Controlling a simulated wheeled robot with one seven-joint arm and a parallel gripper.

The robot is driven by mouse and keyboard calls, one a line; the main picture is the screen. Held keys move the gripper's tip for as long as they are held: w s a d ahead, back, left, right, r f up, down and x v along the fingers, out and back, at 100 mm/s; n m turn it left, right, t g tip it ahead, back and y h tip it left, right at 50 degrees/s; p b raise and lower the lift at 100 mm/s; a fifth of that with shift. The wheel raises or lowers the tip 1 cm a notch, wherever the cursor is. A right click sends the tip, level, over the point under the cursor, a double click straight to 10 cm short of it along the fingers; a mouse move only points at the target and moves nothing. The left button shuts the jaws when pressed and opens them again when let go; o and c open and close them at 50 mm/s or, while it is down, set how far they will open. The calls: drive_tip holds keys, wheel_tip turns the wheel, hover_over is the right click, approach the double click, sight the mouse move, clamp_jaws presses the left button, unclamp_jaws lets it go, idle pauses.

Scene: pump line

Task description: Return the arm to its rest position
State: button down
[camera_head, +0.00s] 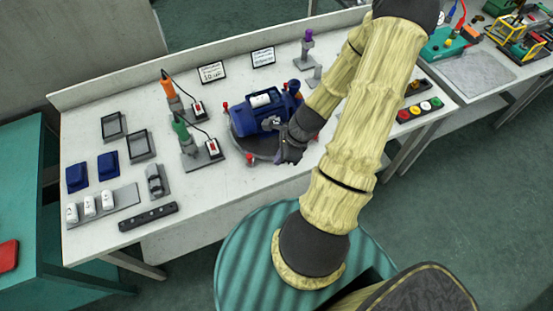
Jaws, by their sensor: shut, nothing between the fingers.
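My arm rises from the lower middle of the head view, bends at the top right and reaches down over the white workbench (110,245). My gripper (283,158) is shut and empty. It is in front of the right side of the blue pump (262,115), close to it in the picture. I cannot tell whether it touches the pump. The pump sits on a round grey plate (243,143) with red clamps around it. My arm hides part of the bench to the right of the pump.
An orange screwdriver (169,87) and a green one (181,129) stand in holders left of the pump. Blue covers (77,177), white cylinders (90,206) and black frames (112,126) lie further left. A button panel (420,109) is at the right. The bench's front left is partly clear.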

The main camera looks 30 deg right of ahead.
drive_tip(key=shift+d, duration=0.2)
drive_tip(key=shift+a, duration=0.1)
drive_tip(key=a+r+n+h, duration=0.2)
drive_tip(key=a+r+n, duration=0.4)
drive_tip(key=r+n, duration=0.3)
drive_tip(key=a+r+n+h, duration=0.1)
drive_tip(key=a+r+n, duration=0.5)
drive_tip(key=r+n, duration=0.4)
drive_tip(key=n, duration=0.5)
drive_tip(key=shift+a+r+h, duration=0.15)
drive_tip(key=shift+a+h, duration=0.1)
drive_tip(key=shift+h, duration=0.15)
drive_tip(key=c, duration=1.9)
unclamp_jaws()
drive_tip(key=shift+o, duration=0.5)
drive_tip(key=shift+d, duration=0.1)
